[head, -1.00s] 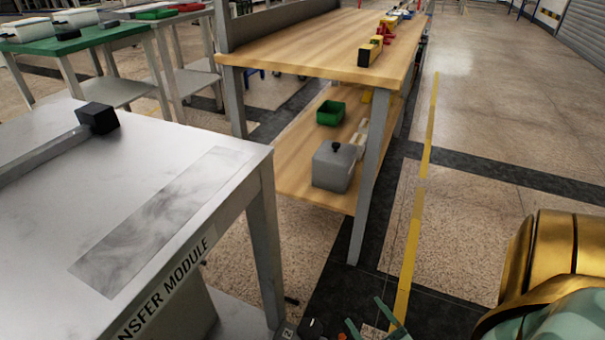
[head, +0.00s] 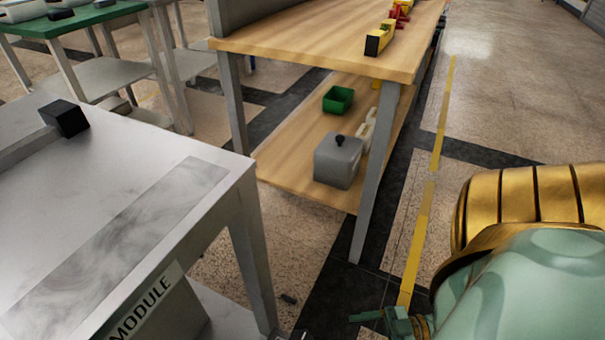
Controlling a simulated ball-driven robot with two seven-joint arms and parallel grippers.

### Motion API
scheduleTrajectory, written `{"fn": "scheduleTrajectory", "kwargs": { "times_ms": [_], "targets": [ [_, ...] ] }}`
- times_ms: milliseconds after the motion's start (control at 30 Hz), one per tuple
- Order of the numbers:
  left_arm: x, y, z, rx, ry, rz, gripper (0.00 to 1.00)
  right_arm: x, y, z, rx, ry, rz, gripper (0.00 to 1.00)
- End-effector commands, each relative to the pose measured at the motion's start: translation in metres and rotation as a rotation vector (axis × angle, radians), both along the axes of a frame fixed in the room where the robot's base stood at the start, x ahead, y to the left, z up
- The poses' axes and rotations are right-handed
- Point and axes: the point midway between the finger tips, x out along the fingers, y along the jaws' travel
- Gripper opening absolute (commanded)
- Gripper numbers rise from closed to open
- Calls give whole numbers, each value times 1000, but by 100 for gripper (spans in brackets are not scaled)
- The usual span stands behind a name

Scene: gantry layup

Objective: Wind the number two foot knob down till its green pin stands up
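The white transfer module table (head: 70,180) stands at the left, with its near right leg (head: 253,268) running down to the floor. Only a dark sliver shows at the bottom edge beside that leg. I cannot make out the number two foot knob or a green pin. Part of my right gripper (head: 388,321), green, shows low in the picture, right of the leg and apart from it. Its fingertips are not clear, so I cannot tell whether it is open. My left gripper is not in view.
A wooden bench (head: 325,38) stands behind, with a grey box (head: 336,162) and a green bin (head: 338,99) on its lower shelf. A yellow floor line (head: 421,215) runs along its right side. The floor further right is open.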

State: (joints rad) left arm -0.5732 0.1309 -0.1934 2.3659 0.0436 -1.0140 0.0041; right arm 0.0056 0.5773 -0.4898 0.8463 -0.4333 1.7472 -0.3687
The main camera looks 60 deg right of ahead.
Motion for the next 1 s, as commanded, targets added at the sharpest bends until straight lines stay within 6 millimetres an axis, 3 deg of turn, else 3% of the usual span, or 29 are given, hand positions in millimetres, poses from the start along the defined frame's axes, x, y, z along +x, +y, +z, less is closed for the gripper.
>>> {"fn": "scheduleTrajectory", "kwargs": {
  "times_ms": [267,500,700,1000],
  "targets": [
    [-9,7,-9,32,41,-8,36,58,40,1,2,-6,-2,71],
    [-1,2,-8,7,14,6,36,99,69,0,0,-3,-3,71],
    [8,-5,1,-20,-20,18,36,115,80,0,-1,-2,-3,71],
    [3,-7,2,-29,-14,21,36,118,82,0,-1,-2,-3,71]
  ]
}}
